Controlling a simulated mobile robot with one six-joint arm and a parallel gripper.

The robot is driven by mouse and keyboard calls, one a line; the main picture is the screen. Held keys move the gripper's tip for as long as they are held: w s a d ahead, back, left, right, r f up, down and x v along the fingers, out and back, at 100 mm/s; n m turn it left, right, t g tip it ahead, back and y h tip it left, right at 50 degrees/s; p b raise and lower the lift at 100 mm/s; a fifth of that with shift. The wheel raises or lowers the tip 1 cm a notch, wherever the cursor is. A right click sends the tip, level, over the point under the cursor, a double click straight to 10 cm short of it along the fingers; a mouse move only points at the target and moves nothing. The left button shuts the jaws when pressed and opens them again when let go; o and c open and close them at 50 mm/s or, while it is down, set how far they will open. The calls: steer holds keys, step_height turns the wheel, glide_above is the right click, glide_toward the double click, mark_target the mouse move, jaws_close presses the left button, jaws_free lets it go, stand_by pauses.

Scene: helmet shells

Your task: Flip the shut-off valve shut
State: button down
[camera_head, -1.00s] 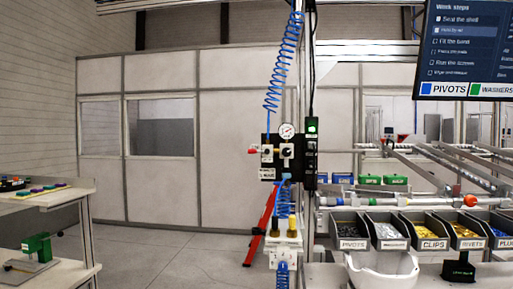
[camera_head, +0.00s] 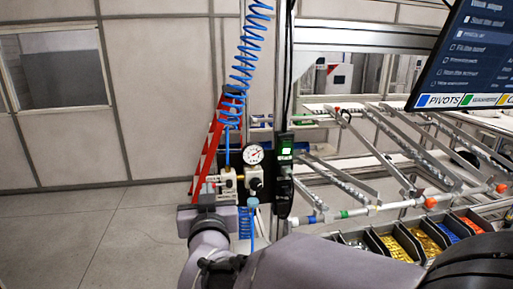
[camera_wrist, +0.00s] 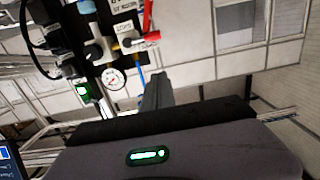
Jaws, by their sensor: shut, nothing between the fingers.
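The shut-off valve sits on the left side of the dark air panel (camera_head: 234,192), left of the round gauge (camera_head: 253,154). My arm partly covers it in the head view. In the wrist view the panel appears turned over. There the valve's red lever (camera_wrist: 138,43) sticks out to the right of the fittings, above and right of the gauge (camera_wrist: 112,78). My gripper (camera_wrist: 157,82) is shut and empty, just below and right of the lever in the picture. I see a gap between them and no clear contact. In the head view my fingers are hidden behind my wrist.
A blue coiled hose (camera_head: 247,60) hangs above the panel. A black post with a green-lit box (camera_head: 285,150) stands right of it. A red ladder (camera_head: 212,140) is behind. Part bins (camera_head: 400,243) and rails lie to the right. Floor at left is clear.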

steer(key=p, duration=0.2)
glide_above(216, 185)
steer(key=s, duration=0.4)
steer(key=f, duration=0.1)
steer(key=w+a+f, duration=0.1)
steer(key=f, duration=0.2)
steer(key=shift+w+a, duration=0.15)
